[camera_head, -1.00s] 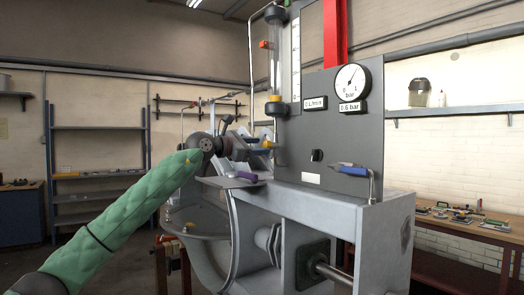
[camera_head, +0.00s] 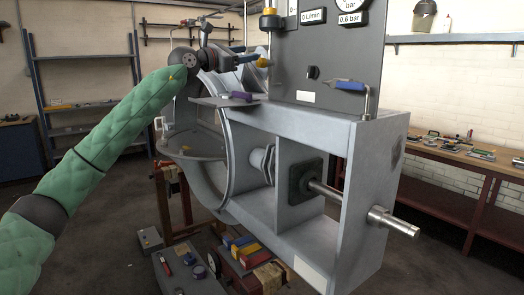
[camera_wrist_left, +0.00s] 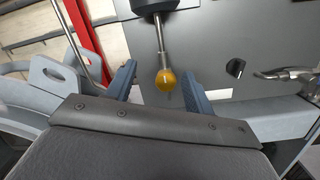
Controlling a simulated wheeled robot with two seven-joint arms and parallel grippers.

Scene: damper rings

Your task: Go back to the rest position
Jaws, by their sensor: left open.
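My left arm, in a green quilted sleeve, comes in from the left, and its gripper (camera_head: 246,56) is at the front of the grey test rig (camera_head: 310,130). In the left wrist view the two dark fingers of that gripper (camera_wrist_left: 160,88) are apart. A yellow knob (camera_wrist_left: 167,80) on a metal rod shows between them with gaps on both sides; I cannot tell its depth. The knob (camera_head: 263,62) is also in the head view, by the fingertips. Nothing is seen held. My right gripper is not in view.
A purple-handled item (camera_head: 241,96) lies on a small plate below the gripper. A blue-handled tap (camera_head: 348,84) sticks out from the panel. A metal shaft (camera_head: 392,221) juts out at front right. A workbench (camera_head: 450,160) stands at right, shelves (camera_head: 85,55) at left. Open floor lies at left.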

